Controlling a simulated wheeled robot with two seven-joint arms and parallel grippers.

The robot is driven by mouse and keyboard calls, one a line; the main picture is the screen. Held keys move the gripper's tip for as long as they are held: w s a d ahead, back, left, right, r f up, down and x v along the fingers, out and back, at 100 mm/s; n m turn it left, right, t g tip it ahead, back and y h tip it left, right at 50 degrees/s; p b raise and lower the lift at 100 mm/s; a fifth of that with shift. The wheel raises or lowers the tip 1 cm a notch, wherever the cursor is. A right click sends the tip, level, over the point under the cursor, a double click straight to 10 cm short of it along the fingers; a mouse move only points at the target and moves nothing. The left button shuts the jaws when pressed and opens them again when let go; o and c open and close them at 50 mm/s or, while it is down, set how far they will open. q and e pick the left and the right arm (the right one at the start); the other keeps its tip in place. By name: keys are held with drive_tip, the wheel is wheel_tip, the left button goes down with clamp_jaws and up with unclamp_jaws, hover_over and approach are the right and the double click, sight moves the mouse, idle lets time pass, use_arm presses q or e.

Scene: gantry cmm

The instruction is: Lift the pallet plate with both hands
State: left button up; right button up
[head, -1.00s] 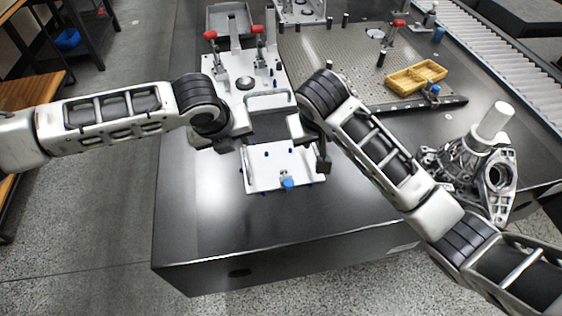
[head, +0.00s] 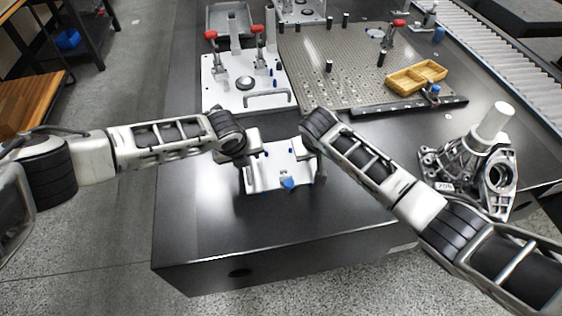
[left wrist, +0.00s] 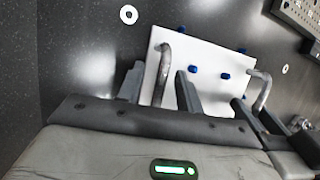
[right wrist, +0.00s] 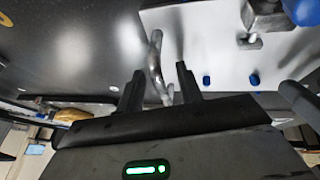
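The pallet plate (head: 275,177) is a small white plate with blue pins and a blue knob (head: 288,183), lying flat on the dark table. It has a metal bar handle at each side. My left gripper (head: 243,178) is at its left side. In the left wrist view, the left handle (left wrist: 162,72) stands between my open fingers (left wrist: 158,88). My right gripper (head: 320,172) is at the plate's right side. In the right wrist view, the right handle (right wrist: 155,60) stands between my open fingers (right wrist: 158,85). Neither gripper visibly clamps its handle.
A larger white fixture plate (head: 222,90) with red-tipped clamps lies behind. A perforated plate (head: 335,75) carries a yellow tray (head: 418,77). A metal casting (head: 470,165) stands on the table to the right. The table is clear in front of the pallet plate.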

use_arm(q)
clamp_jaws()
use_arm(e)
clamp_jaws()
use_arm(q)
drive_tip(key=shift+w+r, duration=0.1)
drive_tip(key=shift+r, duration=0.05)
use_arm(e)
drive_tip(key=shift+r, duration=0.1)
idle(0.9)
